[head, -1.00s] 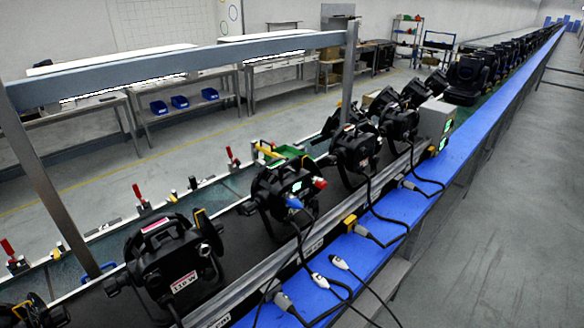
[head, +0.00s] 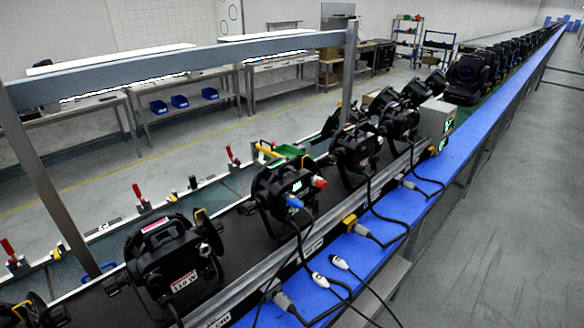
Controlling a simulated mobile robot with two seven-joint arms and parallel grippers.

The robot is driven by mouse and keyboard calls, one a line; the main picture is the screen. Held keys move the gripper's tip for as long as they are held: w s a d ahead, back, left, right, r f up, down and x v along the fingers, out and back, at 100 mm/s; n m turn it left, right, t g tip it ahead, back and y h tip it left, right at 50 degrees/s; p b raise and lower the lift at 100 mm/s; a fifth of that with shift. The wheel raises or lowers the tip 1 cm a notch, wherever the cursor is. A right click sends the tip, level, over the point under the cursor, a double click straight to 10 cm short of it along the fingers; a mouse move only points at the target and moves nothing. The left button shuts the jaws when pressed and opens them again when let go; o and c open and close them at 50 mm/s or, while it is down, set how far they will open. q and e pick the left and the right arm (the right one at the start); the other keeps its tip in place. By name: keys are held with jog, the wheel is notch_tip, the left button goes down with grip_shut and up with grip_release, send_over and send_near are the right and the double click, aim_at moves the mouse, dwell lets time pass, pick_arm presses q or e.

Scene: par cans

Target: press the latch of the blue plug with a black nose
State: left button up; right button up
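A small blue plug (head: 294,202) sits at the front of a black par can (head: 270,190) near the middle of the head view. A dark cable hangs down from around it. The plug is too small to make out its latch or the colour of its nose. A red connector (head: 320,183) sits just to its right on the same can. Neither of my grippers shows in the head view.
Black par cans stand in a row on the line, one close at front left (head: 165,262). White plugs (head: 338,262) and grey plugs (head: 361,230) with loose cables lie on the blue ledge (head: 425,200). A metal frame post (head: 348,80) rises behind the line.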

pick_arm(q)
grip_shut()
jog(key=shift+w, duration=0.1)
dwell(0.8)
